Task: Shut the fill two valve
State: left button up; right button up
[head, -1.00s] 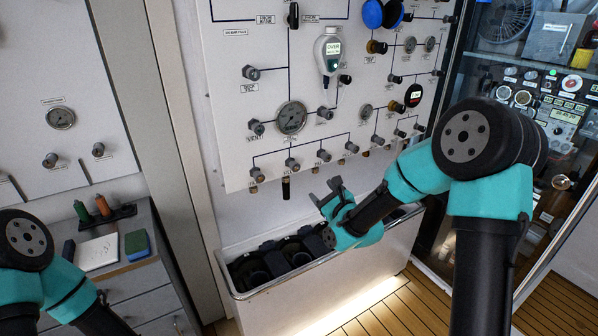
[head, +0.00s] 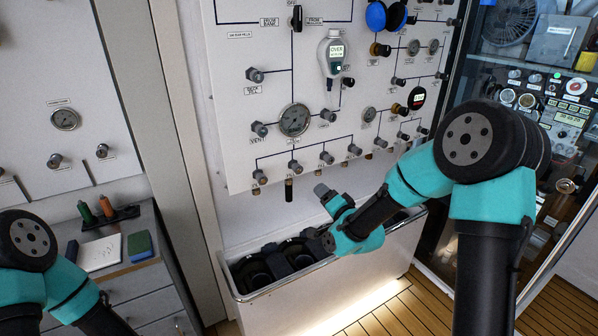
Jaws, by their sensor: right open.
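The white fill panel (head: 235,115) faces me. A row of small grey valve knobs runs along its lower edge. The second knob from the left (head: 295,167) has a dark hose end below it; its label is too small to read, so I cannot tell for sure which is fill two. My right gripper (head: 322,191) is open and empty, below the row and a little right of that knob, apart from the panel. Its fingers look lined up one behind the other. My left gripper is out of view; only part of the left arm shows at bottom left.
A white trough (head: 330,289) with dark round holders (head: 255,272) stands under the panel and my right gripper. A drawer unit (head: 150,285) stands at left, a glass-fronted rack at right.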

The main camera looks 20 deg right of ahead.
aim_at(299, 171)
jog(key=n, duration=1)
jog(key=shift+s+a, duration=0.1)
jog(key=shift+s, duration=0.05)
jog(key=x, duration=1.7)
jog(key=shift+w, duration=0.25)
jog(key=c, duration=0.9)
